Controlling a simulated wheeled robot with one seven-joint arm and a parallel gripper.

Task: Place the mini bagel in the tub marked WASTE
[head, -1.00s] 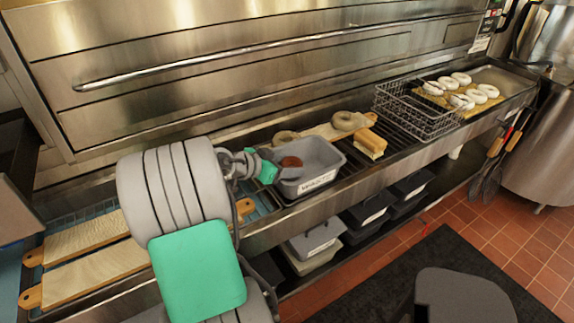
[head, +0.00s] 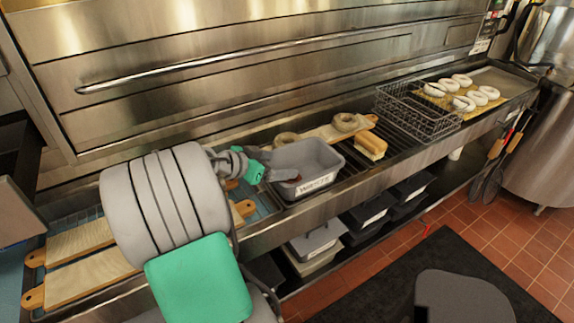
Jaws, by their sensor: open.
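The grey tub (head: 325,153) with a white label on its front stands on the rack at mid-counter; the label's lettering is too small to read surely, though it looks like WASTE. My gripper (head: 285,173) is open at the tub's left side, its fingers reaching over the left rim. A small reddish-brown piece, which looks like the mini bagel (head: 295,179), shows low inside the tub near the fingertips. It is mostly hidden by the fingers and the tub's front wall, so I cannot tell whether it touches a finger.
A wire basket (head: 415,112) and several white bagels (head: 464,103) lie farther right. Other labelled tubs (head: 317,241) stand on the lower shelf.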

